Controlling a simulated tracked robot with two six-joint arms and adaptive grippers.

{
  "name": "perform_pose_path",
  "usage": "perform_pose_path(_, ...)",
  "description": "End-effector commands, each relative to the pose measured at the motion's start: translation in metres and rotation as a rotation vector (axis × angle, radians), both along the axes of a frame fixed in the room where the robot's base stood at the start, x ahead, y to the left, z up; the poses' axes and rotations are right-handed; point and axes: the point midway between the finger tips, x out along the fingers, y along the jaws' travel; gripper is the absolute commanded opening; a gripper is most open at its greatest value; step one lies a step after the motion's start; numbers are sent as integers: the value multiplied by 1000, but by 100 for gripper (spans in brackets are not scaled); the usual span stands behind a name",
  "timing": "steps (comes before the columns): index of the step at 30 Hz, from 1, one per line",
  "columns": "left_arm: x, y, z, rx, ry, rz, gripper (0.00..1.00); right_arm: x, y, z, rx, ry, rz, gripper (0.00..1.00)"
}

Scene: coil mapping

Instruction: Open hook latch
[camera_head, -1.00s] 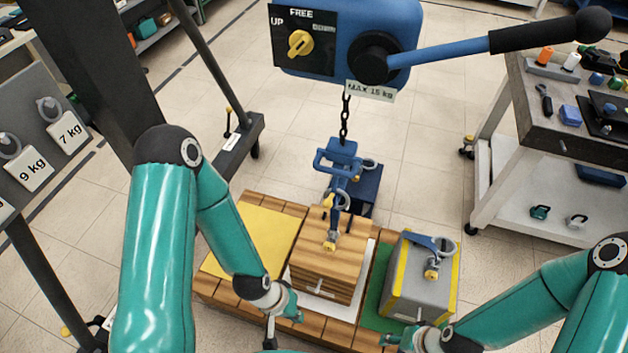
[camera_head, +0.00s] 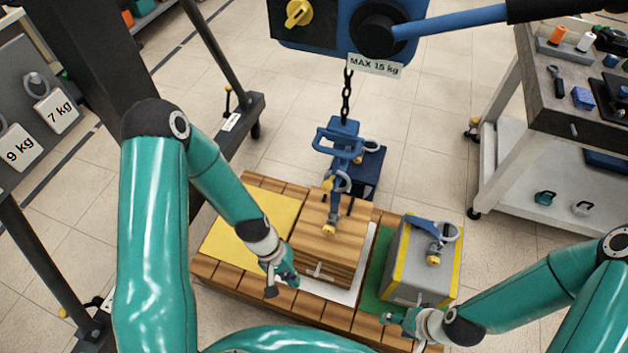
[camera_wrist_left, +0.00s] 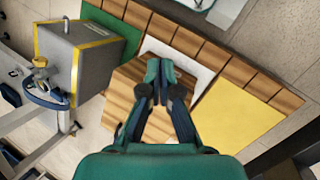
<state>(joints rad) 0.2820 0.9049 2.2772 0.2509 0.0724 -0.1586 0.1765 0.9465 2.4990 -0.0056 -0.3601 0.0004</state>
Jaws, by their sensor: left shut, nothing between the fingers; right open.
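The blue hook block (camera_head: 340,140) hangs from a chain above the wooden box. A yellow part (camera_head: 327,185) shows low on it, near a grey ring; whether this latch is open is too small to tell. Below it, a blue fitting with a yellow knob (camera_head: 329,230) sits on the wooden box (camera_head: 325,250). My left gripper (camera_head: 288,276) is shut and empty, near the box's lower left side, apart from the hook. It also shows in the left wrist view (camera_wrist_left: 160,68), its tips in front of the box. My right gripper (camera_head: 390,318) is open near the grey block's front.
The grey block (camera_head: 412,275) with yellow edges stands on a green mat, right of the wooden box. A yellow mat (camera_head: 250,225) lies bare on the pallet's left. The hoist's blue lever (camera_head: 450,22) reaches across above. A workbench (camera_head: 590,110) stands at the right.

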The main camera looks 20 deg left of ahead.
Motion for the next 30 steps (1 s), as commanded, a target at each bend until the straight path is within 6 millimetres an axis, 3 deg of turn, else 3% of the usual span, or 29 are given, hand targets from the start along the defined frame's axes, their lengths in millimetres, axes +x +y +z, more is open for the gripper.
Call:
perform_pose_path(2,24,12,-8,-83,55,87,0,0,0,-19,0,0,0,57)
perform_pose_path(5,59,22,6,-262,92,185,0,0,0,-35,0,0,0,57)
perform_pose_path(10,132,52,66,-630,-16,299,0,0,0,-57,0,0,0,57)
perform_pose_path(15,177,96,138,-910,-225,312,0,0,0,-71,0,0,0,57)
perform_pose_path(18,186,114,167,-1001,-319,297,0,0,0,-74,0,0,0,57)
perform_pose_path(22,191,123,186,-1055,-376,284,0,0,0,-75,0,0,0,57)
perform_pose_path(30,201,91,187,-1064,-376,279,0,0,0,-66,0,0,0,57)
